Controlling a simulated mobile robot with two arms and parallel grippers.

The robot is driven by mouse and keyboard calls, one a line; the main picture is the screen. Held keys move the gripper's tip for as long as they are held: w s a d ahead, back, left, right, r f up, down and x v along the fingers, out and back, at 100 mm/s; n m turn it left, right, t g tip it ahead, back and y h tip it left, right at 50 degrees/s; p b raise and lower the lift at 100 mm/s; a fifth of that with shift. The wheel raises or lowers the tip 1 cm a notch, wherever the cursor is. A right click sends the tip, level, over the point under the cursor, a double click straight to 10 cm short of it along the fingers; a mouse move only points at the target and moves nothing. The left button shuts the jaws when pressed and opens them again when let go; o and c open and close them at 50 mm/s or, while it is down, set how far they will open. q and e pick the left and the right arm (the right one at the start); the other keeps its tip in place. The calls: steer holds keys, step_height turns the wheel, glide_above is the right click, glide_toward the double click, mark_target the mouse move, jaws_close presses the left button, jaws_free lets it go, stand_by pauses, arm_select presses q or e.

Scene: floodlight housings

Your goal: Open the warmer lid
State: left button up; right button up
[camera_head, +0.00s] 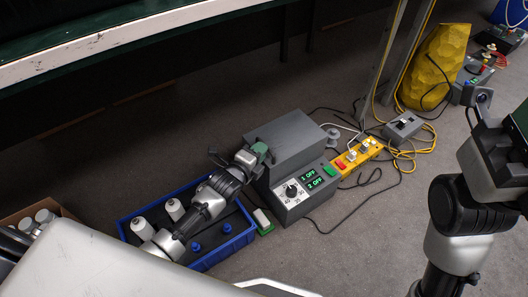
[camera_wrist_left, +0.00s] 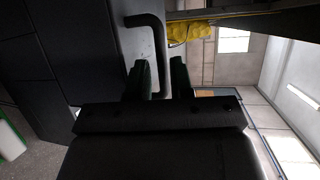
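The warmer (camera_head: 291,190) is a grey box on the floor with a dial and a green display reading "1 OFF" and "2 OFF". Its grey lid (camera_head: 290,135) looks closed on top. My left gripper (camera_head: 262,151) is at the lid's left side. In the left wrist view, the open fingers (camera_wrist_left: 160,80) stand on either side of a dark bent handle bar (camera_wrist_left: 160,45); I cannot tell whether they touch it. My right gripper (camera_head: 514,130) is at the right edge, partly cut off, away from the warmer.
A blue crate (camera_head: 228,246) with white bottles is left of the warmer. A yellow strip with switches (camera_head: 357,157) and loose cables lie to its right. A grey switch box (camera_head: 403,127) and yellow faceted object (camera_head: 436,68) are farther back. A bench (camera_head: 130,38) spans the upper left.

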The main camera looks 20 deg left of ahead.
arm_select(q)
steer(key=shift+b+x, duration=0.4)
steer(key=shift+x, duration=0.85)
steer(key=shift+c, duration=0.5)
jaws_close()
